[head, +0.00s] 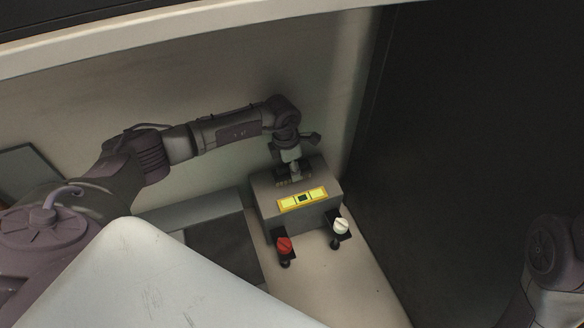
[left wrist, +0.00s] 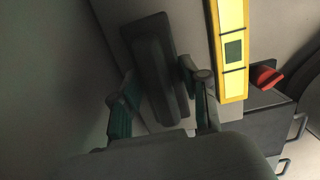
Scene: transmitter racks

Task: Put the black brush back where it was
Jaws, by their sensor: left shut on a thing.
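My left gripper (head: 294,175) reaches down to the top of a grey box (head: 327,213) in the head view. It is shut on the black brush, a dark, long block (left wrist: 155,65) that shows between the two fingers in the left wrist view (left wrist: 163,100). In the head view the gripper and wrist partly hide the brush. The brush is at or just above the box top, behind the yellow label; I cannot tell whether it touches the box. My right gripper is out of view.
The box has a yellow label (head: 302,199) and, on its front, a red knob (head: 284,244) and a white knob (head: 341,226). A dark wall (head: 460,120) stands to the right. A pale panel (head: 140,275) fills the lower left.

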